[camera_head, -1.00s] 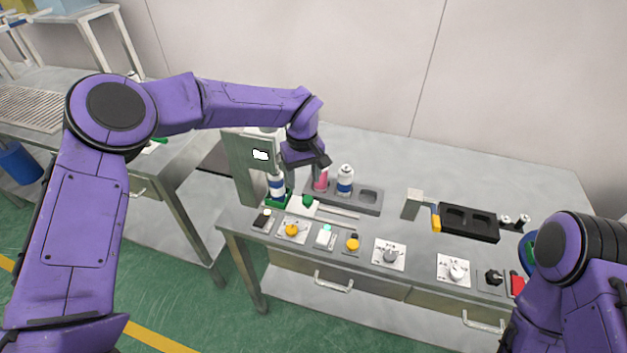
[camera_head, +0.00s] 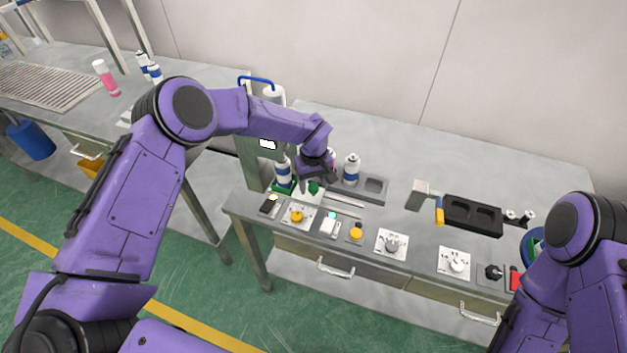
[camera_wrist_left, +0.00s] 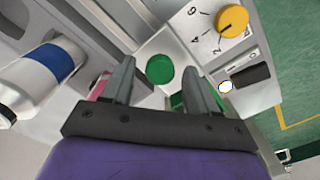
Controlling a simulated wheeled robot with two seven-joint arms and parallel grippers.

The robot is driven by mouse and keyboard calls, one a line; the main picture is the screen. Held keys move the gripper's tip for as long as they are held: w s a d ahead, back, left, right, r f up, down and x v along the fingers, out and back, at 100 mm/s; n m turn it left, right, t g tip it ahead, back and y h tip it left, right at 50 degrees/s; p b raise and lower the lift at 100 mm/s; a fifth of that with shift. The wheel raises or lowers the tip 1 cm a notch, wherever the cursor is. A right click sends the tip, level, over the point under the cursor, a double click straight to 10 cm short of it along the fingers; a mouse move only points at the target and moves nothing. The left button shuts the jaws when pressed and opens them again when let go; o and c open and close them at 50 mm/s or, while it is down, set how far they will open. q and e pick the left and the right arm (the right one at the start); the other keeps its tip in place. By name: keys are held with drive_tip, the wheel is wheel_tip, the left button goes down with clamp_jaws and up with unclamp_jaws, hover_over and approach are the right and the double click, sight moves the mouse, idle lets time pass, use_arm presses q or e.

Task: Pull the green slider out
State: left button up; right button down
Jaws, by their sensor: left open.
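The green slider's round knob (camera_head: 314,188) sits on a pale plate at the press's front. It also shows in the left wrist view (camera_wrist_left: 160,69) as a green disc. The slider's green holder (camera_head: 283,188) stands left of the knob with a white and blue can (camera_head: 283,170) upright in it. My left gripper (camera_head: 318,180) hangs close above the knob. In the left wrist view its two fingers (camera_wrist_left: 159,82) are apart, with the knob showing between them and nothing held. I cannot tell how high the fingertips are above the knob. My right gripper is out of view.
The press (camera_head: 252,150) stands just left of the gripper. Switches and dials, including a yellow knob (camera_head: 297,216), line the table's front edge. The table's back is clear.

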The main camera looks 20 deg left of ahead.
use_arm(q)
clamp_jaws()
drive_tip(key=shift+d+f, duration=0.1)
drive_tip(key=shift+d, duration=0.2)
drive_tip(key=d+b, duration=0.2)
drive_tip(key=d, duration=0.3)
drive_tip(key=d+b, duration=0.2)
drive_tip(key=d, duration=0.4)
drive_tip(key=shift+s+b, duration=0.2)
drive_tip(key=shift+b, duration=0.1)
drive_tip(key=shift+d, duration=0.35)
